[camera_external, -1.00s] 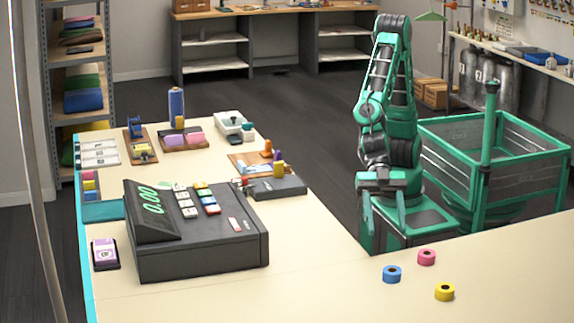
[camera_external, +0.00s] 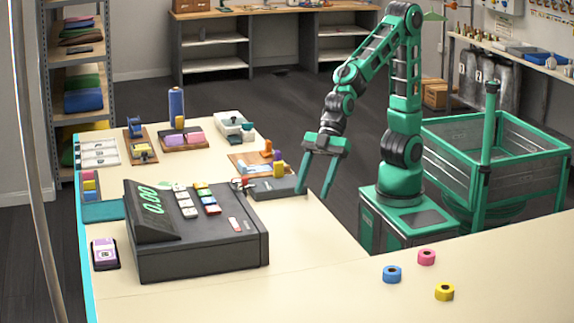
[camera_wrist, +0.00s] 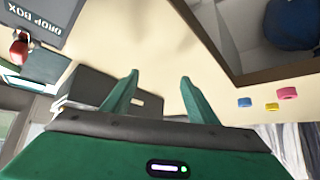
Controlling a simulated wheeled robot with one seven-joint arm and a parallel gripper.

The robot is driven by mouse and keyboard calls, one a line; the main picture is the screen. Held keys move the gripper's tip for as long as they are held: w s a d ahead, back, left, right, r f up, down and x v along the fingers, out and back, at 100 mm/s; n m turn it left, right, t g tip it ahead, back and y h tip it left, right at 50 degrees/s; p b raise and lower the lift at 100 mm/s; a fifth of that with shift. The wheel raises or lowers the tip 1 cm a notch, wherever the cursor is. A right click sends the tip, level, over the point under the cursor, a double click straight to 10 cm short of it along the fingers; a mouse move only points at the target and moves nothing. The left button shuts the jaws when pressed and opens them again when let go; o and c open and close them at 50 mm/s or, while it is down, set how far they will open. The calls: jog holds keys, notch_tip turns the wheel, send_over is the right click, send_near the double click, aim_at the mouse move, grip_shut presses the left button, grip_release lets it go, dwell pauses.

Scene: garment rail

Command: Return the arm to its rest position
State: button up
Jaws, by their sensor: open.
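My gripper (camera_external: 314,190) hangs from my green arm with its two fingers pointing down, spread apart and empty. In the external view it is beside the right end of the small dark grey box at the counter's inner edge.
The cream counter (camera_external: 310,245) carries a large dark register (camera_external: 200,240), a small dark box (camera_external: 278,188), and blue, pink and yellow rolls (camera_external: 392,273). A green-framed bin (camera_external: 520,165) stands behind my base at right. The counter's near right part is mostly clear.

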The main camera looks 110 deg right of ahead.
jog(key=s+d+m+h, duration=0.1)
jog(key=d, duration=0.4)
jog(key=s+d+m+h, duration=0.1)
jog(key=d+m, duration=0.1)
jog(key=d, duration=0.4)
jog(key=s+d+m+h, duration=0.1)
jog(key=d, duration=0.5)
jog(key=shift+s+d+f+m+h, duration=0.1)
jog(key=shift+s+f+m+h, duration=0.15)
jog(key=shift+s+m+h, duration=0.1)
jog(key=s+d+f+m+g+h, duration=0.2)
jog(key=s+d+m+g, duration=0.4)
jog(key=s+d, duration=1.5)
jog(key=s+m, duration=0.2)
jog(key=m, duration=0.2)
jog(key=shift+s+d+f, duration=0.25)
jog(key=shift+f, duration=0.15)
